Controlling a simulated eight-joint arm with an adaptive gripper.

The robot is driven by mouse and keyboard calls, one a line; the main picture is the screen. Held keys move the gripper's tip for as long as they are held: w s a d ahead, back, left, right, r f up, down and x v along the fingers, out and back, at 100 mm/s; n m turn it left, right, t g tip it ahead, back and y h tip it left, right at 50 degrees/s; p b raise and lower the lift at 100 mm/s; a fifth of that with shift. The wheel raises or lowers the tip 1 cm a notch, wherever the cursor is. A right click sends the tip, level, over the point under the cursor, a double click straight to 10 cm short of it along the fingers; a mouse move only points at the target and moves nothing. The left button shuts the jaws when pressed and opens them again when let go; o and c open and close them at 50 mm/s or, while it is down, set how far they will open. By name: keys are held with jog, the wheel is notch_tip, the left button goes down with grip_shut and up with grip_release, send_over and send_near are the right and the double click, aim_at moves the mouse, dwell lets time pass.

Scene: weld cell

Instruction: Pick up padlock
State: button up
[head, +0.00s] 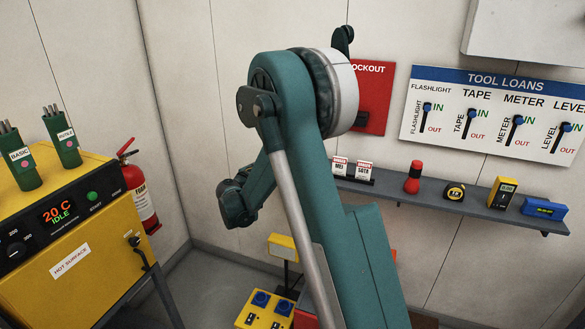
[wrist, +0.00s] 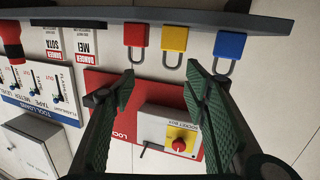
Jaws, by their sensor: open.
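Three padlocks show in the wrist view, in a row along the grey shelf, shackles toward the lower part of the picture. They are a red padlock (wrist: 136,35), a yellow padlock (wrist: 174,39) and a blue padlock (wrist: 229,46). My gripper (wrist: 159,72) is open, with its two green-padded fingers spread and nothing between the tips. In the picture the tips are just below the red and yellow padlocks; I cannot tell the depth gap. In the head view no padlock shows, and my arm covers part of the shelf.
The shelf (head: 460,203) also holds danger tags (head: 364,171), a red flashlight (head: 412,178), a tape (head: 454,191), a meter (head: 502,191) and a level (head: 544,208). A yellow oven (head: 80,258) stands left.

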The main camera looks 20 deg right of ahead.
jog(key=shift+w+a+f+m+t+h, duration=0.15)
jog(key=shift+w+f+h, duration=0.1)
jog(key=shift+w+f, duration=0.3)
jog(key=shift+w+a+f+m+t+h, duration=0.15)
jog(key=shift+w+f+h, duration=0.1)
jog(key=shift+w+f, duration=0.25)
jog(key=shift+d, duration=0.15)
jog(key=shift+b+x, duration=0.4)
jog(key=shift+x, duration=0.8)
jog(key=shift+d, duration=0.1)
jog(key=shift+b+x, duration=0.7)
jog(key=shift+x, duration=1.8)
jog(key=shift+w, duration=0.1)
jog(key=c, duration=1.2)
